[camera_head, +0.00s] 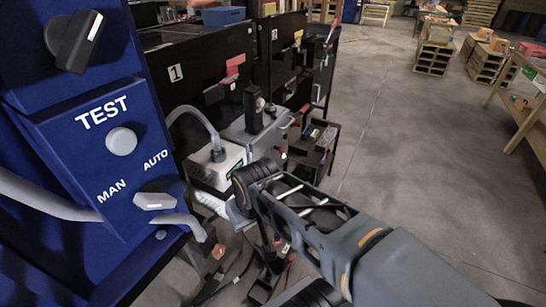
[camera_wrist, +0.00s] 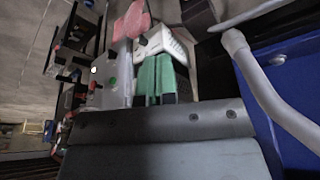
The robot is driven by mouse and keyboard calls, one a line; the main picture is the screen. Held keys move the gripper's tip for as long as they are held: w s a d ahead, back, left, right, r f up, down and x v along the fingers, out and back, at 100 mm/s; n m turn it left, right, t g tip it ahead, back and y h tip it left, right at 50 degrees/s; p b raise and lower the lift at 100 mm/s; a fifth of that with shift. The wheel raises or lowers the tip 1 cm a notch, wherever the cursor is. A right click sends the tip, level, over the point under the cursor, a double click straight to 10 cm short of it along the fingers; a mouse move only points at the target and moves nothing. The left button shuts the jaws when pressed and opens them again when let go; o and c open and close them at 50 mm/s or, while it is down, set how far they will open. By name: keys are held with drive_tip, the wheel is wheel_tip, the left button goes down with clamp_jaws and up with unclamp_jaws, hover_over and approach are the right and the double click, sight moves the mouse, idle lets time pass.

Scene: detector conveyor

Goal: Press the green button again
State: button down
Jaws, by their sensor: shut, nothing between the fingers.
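In the wrist view, the green button (camera_wrist: 112,82) is a small round spot on a grey control panel (camera_wrist: 118,95), left of centre. My gripper (camera_wrist: 157,60) shows there as two green fingers side by side, closed with nothing between them. The fingers are to the right of the button and apart from it in the picture; the depth between them is unclear. In the head view, my arm reaches from the lower right toward the machine. My fingers and the green button cannot be made out there.
A blue cabinet (camera_head: 60,125) with TEST button and MAN/AUTO switch stands at left. A white box (camera_head: 215,165) with a grey hose is near my arm's end. Black machine panels (camera_head: 205,75) stand behind. Open floor (camera_head: 400,150) lies to the right, with pallets (camera_head: 432,58) farther back.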

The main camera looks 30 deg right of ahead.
drive_tip(key=shift+s, duration=0.1)
drive_tip(key=m+t+h+b, duration=0.5)
drive_tip(key=m+t+b, duration=0.6)
drive_tip(key=m+b, duration=1)
approach(265, 160)
drive_tip(key=s+d+m+p, duration=0.2)
drive_tip(key=d, duration=0.2)
drive_tip(key=d+f+m+t+b, duration=0.3)
drive_tip(key=d+m+b, duration=0.1)
drive_tip(key=d+m, duration=0.2)
drive_tip(key=shift+f+m, duration=0.3)
drive_tip(key=shift+f, duration=0.05)
drive_tip(key=shift+w+d, duration=0.1)
drive_tip(key=w+a+b, duration=0.2)
drive_tip(key=w+a, duration=0.2)
drive_tip(key=w, duration=0.3)
drive_tip(key=shift+w, duration=0.35)
